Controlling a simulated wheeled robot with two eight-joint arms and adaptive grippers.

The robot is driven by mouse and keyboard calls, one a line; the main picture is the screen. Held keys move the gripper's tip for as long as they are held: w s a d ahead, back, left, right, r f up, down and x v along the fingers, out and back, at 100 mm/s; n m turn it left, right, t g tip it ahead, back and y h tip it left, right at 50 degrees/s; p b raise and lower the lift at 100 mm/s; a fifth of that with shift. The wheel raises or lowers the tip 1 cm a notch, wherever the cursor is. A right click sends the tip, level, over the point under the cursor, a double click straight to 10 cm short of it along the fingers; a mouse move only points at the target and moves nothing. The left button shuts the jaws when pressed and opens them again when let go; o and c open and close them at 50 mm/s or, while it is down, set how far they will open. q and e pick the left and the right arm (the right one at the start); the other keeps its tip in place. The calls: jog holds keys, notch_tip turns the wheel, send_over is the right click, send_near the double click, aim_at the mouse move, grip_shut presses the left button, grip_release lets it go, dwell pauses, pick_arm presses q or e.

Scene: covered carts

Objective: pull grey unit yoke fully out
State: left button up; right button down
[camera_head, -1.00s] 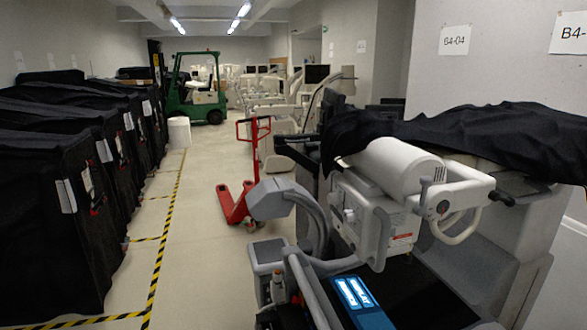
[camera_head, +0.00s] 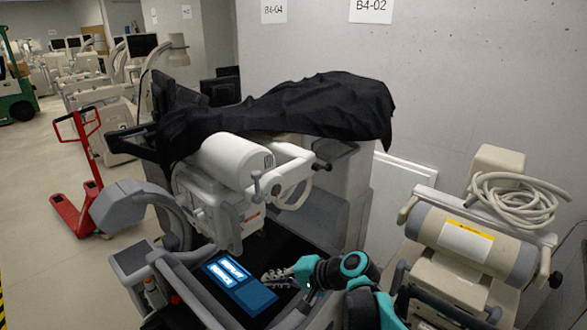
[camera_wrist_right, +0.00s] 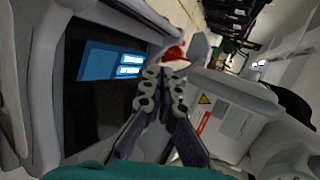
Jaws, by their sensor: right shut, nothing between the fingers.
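The grey unit (camera_head: 335,205) is a wheeled machine partly under a black cover (camera_head: 290,108). It carries a white cylindrical head (camera_head: 235,160) with a light, looped handle (camera_head: 296,180), which I take for the yoke. A curved grey arm (camera_head: 178,215) is on its left side. My right gripper (camera_head: 270,277) is below and in front of the head, close to the unit's blue screen (camera_head: 240,284), apart from the handle. It is shut and empty. In the right wrist view its fingertips (camera_wrist_right: 161,80) meet near a red part. My left gripper is not in view.
A beige unit (camera_head: 470,240) with a coiled cable (camera_head: 515,200) stands at the right. A red pallet jack (camera_head: 75,205) stands at the left, with clear floor (camera_head: 40,250) before it. A grey wall (camera_head: 440,90) is behind the unit.

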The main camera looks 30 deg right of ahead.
jog(key=w+d+r+m+t+y+p, duration=0.15)
jog(key=d+r+m+t+p, duration=0.25)
jog(key=d+r, duration=0.55)
jog(key=m+t+p, duration=0.2)
jog(key=t+p, duration=0.1)
jog(key=t, duration=0.1)
send_near(285, 189)
jog(key=s+d+f, duration=0.2)
jog(key=d, duration=0.3)
jog(key=shift+m, duration=0.3)
jog(key=w+a+r+p, duration=0.1)
jog(key=w+a, duration=0.1)
jog(key=w+a+r+p, duration=0.1)
jog(key=w+a, duration=0.1)
jog(key=w, duration=0.1)
jog(key=w+a+p, duration=0.1)
jog(key=w+a, duration=0.2)
jog(key=shift+w+r, duration=0.2)
jog(key=shift+r, duration=0.2)
jog(key=shift+s+a+r, duration=0.15)
jog(key=shift+a, duration=0.25)
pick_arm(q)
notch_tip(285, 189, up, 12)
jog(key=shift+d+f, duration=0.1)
pick_arm(e)
jog(key=shift+d, duration=0.1)
